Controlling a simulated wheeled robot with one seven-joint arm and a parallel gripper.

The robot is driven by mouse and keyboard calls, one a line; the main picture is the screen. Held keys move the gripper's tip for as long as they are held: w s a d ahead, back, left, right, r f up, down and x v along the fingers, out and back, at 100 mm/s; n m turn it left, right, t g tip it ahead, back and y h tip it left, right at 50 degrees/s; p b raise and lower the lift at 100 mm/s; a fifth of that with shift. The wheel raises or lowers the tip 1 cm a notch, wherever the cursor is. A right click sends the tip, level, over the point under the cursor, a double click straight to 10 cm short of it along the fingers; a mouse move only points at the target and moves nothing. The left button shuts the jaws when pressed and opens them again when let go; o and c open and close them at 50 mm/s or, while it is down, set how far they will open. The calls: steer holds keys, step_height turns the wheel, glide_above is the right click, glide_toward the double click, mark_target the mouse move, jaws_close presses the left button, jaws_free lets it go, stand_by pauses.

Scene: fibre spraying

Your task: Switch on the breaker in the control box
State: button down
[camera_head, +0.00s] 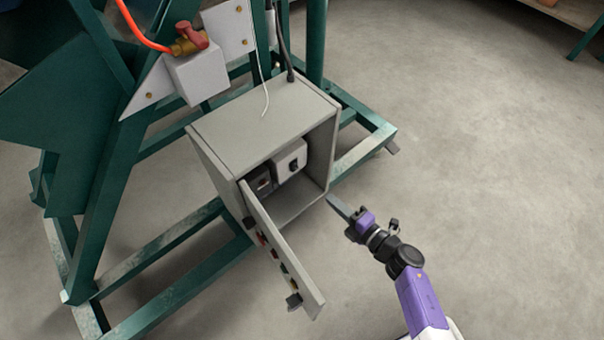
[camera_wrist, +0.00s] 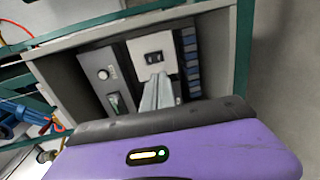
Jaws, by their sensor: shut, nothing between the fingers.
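The grey control box (camera_head: 250,118) stands on the green frame with its front open. Inside is a white breaker unit (camera_head: 291,160) with a small black switch. In the wrist view the white unit (camera_wrist: 140,47) faces me, and its black switch (camera_wrist: 153,57) shows uncovered. A dark unit (camera_head: 259,183) with a knob and a pale switch sits beside it. My gripper (camera_head: 331,199) is outside the box, near the lower right corner of its opening. In the wrist view its closed fingers (camera_wrist: 157,92) point toward the white unit and cover part of its lower edge.
The box door (camera_head: 290,255) is swung open toward me, left of my gripper, with buttons and a latch. Green frame beams (camera_head: 170,255) run along the floor. A black cable (camera_head: 284,50) enters the box top. Clear concrete floor (camera_head: 480,150) lies to the right.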

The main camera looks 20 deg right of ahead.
mark_target(295, 169)
steer(key=b+x, duration=0.5)
steer(key=x, duration=0.9)
steer(key=shift+a, duration=0.1)
steer(key=shift+w, duration=0.2)
